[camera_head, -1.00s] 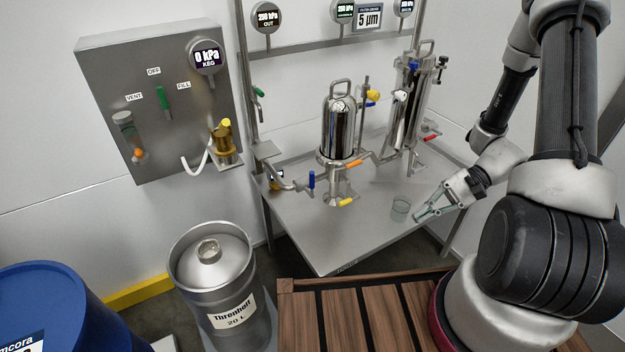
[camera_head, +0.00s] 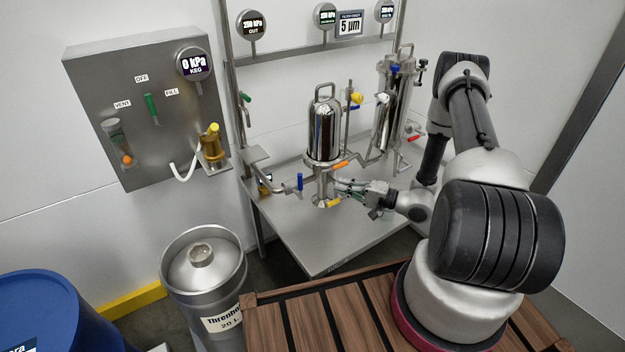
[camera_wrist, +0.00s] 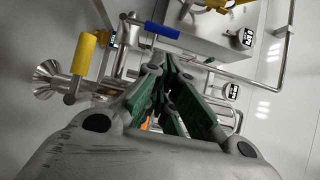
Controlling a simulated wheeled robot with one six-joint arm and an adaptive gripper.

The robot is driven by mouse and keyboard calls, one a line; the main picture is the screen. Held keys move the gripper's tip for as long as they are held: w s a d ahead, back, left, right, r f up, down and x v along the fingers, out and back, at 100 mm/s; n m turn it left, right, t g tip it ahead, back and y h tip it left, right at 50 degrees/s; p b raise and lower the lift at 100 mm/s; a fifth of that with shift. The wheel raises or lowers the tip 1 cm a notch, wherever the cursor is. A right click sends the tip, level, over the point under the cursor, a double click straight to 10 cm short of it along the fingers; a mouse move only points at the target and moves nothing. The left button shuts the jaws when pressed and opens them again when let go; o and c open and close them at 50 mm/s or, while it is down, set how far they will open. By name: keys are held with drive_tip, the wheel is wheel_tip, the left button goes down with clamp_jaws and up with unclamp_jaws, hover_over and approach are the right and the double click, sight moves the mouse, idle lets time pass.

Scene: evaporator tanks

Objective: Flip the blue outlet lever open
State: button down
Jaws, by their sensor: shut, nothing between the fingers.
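The blue outlet lever (camera_head: 300,182) stands upright on the pipe left of the filter housing in the head view. In the wrist view the blue lever (camera_wrist: 162,30) lies sideways across the top, above and apart from the fingertips. My gripper (camera_head: 342,185) is low beside the housing's base, to the right of the lever and not touching it. In the wrist view my gripper (camera_wrist: 165,72) has its green-padded fingers closed together and empty. The valve body under the lever is partly hidden.
A yellow lever (camera_head: 334,204) sits below the housing (camera_head: 323,130), and an orange lever (camera_head: 341,165) is just above my gripper. The wrist view shows the yellow lever (camera_wrist: 82,52) at left. A steel keg (camera_head: 203,270) stands left of the table (camera_head: 325,262). The front tabletop is clear.

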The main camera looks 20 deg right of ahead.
drive_tip(key=x, duration=1)
